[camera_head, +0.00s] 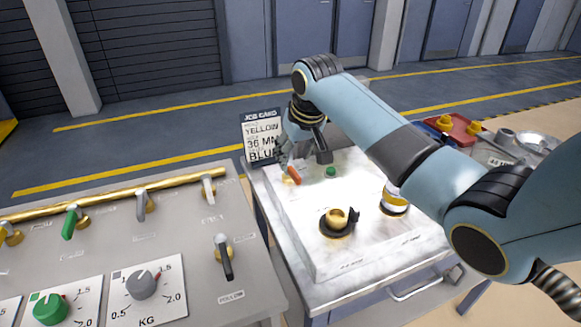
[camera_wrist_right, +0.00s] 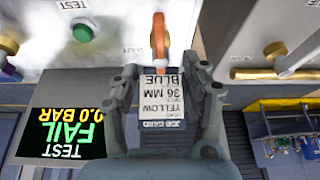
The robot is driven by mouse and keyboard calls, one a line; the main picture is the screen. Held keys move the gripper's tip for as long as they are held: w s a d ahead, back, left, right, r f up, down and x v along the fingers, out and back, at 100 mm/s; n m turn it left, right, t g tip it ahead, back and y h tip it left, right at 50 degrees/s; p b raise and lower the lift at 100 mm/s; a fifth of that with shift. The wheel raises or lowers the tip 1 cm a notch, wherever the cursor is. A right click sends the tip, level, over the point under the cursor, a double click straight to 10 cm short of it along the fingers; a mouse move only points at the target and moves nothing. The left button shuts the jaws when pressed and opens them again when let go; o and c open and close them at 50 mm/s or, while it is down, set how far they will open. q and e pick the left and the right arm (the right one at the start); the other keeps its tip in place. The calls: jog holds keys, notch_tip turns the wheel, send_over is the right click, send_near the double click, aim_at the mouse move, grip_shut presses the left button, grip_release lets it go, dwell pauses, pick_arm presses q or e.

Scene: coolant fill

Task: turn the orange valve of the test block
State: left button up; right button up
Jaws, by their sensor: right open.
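The orange valve (camera_head: 293,175) is at the left back of the white-topped test block (camera_head: 300,225). In the right wrist view the orange valve (camera_wrist_right: 159,38) is a lever pointing up the picture, between the lines of my fingers and seemingly just beyond their tips. My right gripper (camera_head: 293,152) is at the back of the block, close to the valve and partly hidden by its own wrist. In the right wrist view the gripper (camera_wrist_right: 166,72) is open, with nothing held between its fingers. I cannot tell if a finger touches the lever. My left gripper is out of view.
A job card (camera_head: 262,136) stands behind the block. A green button (camera_head: 331,171) and a yellow-topped fitting (camera_head: 339,220) are on the block. A panel with levers and knobs (camera_head: 142,285) stands left. A display (camera_wrist_right: 65,130) reads "TEST FAIL 0.0 BAR".

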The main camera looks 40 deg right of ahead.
aim_at(291, 167)
jog(key=x, duration=0.5)
jog(key=shift+w+f, duration=0.15)
jog(key=shift+f, duration=0.2)
grip_shut()
